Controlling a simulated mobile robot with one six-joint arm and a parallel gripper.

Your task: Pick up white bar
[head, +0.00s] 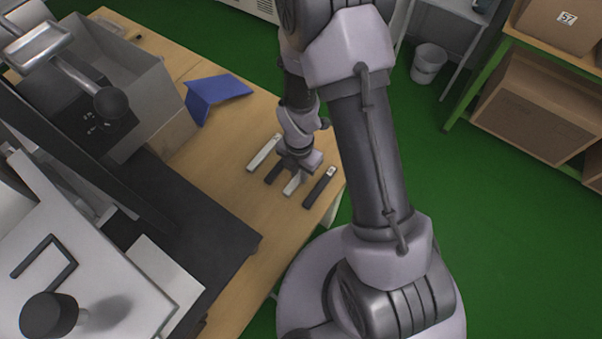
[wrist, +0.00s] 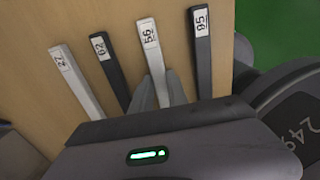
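Two white bars and two dark bars lie side by side on the wooden table. The white bar labelled 56 (wrist: 150,42) is third from the left in the wrist view; in the head view this white bar (head: 292,186) shows partly under my gripper (head: 297,170). The other white bar (wrist: 75,80) is at the far left, also clear in the head view (head: 264,152). In the wrist view my gripper's fingers (wrist: 161,90) stand on both sides of bar 56, near its lower part. Whether they touch it is unclear. The bar's near end is hidden.
Dark bar 62 (wrist: 110,70) lies close left of the fingers and dark bar 95 (wrist: 201,50) to the right. A blue folded piece (head: 215,92) and a grey bin (head: 150,85) stand further back on the table. The table edge is just right of the bars.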

